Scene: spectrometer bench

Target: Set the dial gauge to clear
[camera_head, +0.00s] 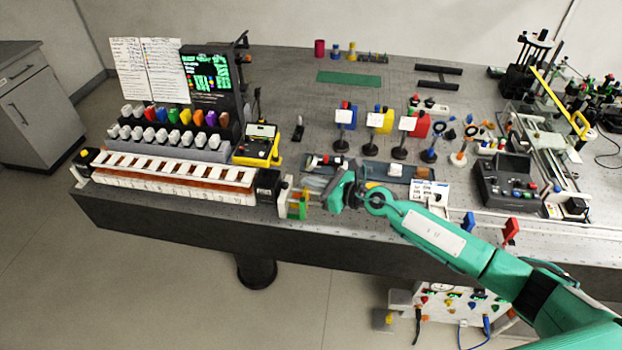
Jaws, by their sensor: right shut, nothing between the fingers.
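No dial face can be made out clearly at this size, so I cannot tell for sure which item is the dial gauge. A small upright device (297,205) with white, green, yellow and orange parts stands at the bench's front edge, at the right end of a long white-topped rail. My right gripper (311,189) is shut and empty. Its grey fingers point left, close beside this device. I cannot tell whether they touch it. My left gripper is not in view.
The white-topped rail (170,175) and rows of coloured-capped bottles (170,117) fill the left of the bench. A yellow-and-black box (257,146) stands behind the device. Coloured card holders (380,119) stand at the centre, a dark console (508,181) at right.

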